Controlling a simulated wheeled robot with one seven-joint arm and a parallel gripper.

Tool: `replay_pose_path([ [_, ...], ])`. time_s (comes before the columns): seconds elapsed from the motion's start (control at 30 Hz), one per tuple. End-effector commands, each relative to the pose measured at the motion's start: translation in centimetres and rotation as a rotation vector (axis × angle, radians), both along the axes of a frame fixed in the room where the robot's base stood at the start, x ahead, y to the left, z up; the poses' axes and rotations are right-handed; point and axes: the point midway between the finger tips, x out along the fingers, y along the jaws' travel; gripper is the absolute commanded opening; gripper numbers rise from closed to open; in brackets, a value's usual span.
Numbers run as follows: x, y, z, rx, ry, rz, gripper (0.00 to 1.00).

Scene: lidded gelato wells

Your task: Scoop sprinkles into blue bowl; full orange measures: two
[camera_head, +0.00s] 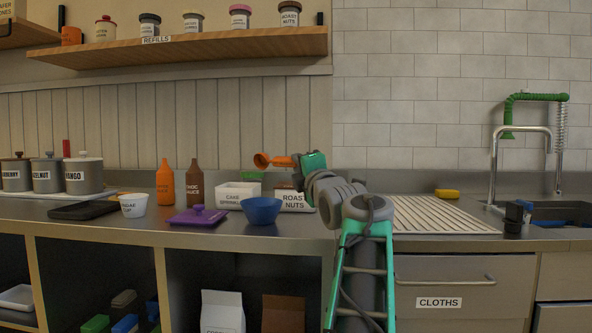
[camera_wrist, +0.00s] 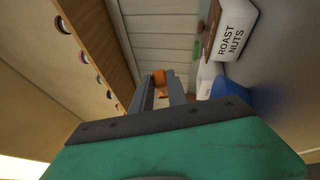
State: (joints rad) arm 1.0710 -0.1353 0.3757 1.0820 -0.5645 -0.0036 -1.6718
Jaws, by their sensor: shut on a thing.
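My gripper (camera_head: 296,160) is shut on the handle of an orange measure (camera_head: 262,160), held level to the left, above the counter. In the wrist view the orange measure (camera_wrist: 159,78) shows beyond the fingers (camera_wrist: 160,92); what it holds cannot be seen. The blue bowl (camera_head: 261,212) stands on the counter below the measure, near the front edge; its inside is mostly hidden. It also shows in the wrist view (camera_wrist: 236,102). The white cake sprinkles tub (camera_head: 230,200) stands behind and left of the bowl, with no lid visible on it.
The roast nuts tub (camera_head: 294,203) stands right of the sprinkles, partly behind my arm. A purple lid (camera_head: 197,217) lies left of the bowl. Orange (camera_head: 166,183) and brown (camera_head: 194,184) bottles stand behind. A white cup (camera_head: 133,206) is farther left. A refills shelf (camera_head: 190,47) hangs above.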

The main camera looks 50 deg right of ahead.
Motion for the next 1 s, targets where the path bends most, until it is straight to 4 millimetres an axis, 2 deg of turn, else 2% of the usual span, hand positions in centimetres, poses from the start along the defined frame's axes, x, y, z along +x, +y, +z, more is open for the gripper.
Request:
replay_pose_path([
  [0.07, 0.0, -0.1, -0.5, 0.026, 0.004, 0.007, 0.0],
  [0.23, 0.1, -0.2, -0.2, 0.145, 0.033, 0.01, 0.0],
  [0.33, 0.1, -0.4, 0.9, 0.254, 0.058, 0.01, 0.0],
  [1.0, 0.2, -1.1, 1.8, 0.633, 0.148, 0.009, 0.0],
])
